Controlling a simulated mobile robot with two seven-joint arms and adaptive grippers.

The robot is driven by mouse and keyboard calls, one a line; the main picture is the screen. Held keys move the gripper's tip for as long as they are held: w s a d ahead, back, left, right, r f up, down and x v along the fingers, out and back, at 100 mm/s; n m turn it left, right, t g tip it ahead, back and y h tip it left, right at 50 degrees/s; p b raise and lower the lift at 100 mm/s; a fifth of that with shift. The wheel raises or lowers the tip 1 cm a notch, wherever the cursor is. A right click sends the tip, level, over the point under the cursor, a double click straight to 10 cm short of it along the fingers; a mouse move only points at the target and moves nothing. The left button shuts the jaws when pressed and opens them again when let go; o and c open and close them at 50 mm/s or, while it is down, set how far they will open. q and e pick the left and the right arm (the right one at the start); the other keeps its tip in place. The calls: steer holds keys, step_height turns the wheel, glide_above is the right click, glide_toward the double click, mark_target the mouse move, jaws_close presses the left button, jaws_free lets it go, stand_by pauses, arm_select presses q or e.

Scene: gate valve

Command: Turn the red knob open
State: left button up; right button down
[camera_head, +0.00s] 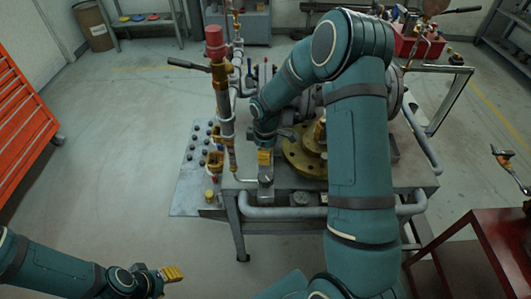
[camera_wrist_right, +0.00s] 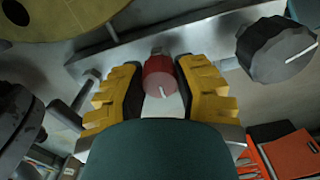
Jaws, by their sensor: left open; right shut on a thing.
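The red knob (camera_wrist_right: 159,76) shows in the right wrist view, between the two yellow-and-black fingers of my right gripper (camera_wrist_right: 158,82). A short white line marks its face, pointing nearly straight down in that view. The right gripper is shut on the knob, with a finger on each side. In the head view the right gripper (camera_head: 265,158) reaches down at the front of the valve bench, and I cannot make out the red knob there. My left gripper (camera_head: 172,273) is open and empty, low at the left, away from the bench.
A dark grey knob (camera_wrist_right: 275,48) sits right of the red one in the wrist view. A brass flange (camera_head: 303,155) and a pipe with a red cap (camera_head: 215,42) stand on the bench (camera_head: 188,195). An orange cabinet (camera_head: 22,120) is left. Floor between is clear.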

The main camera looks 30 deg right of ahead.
stand_by(0.4)
steer(key=c, duration=0.6)
jaws_free()
step_height(320, 180, up, 12)
stand_by(0.4)
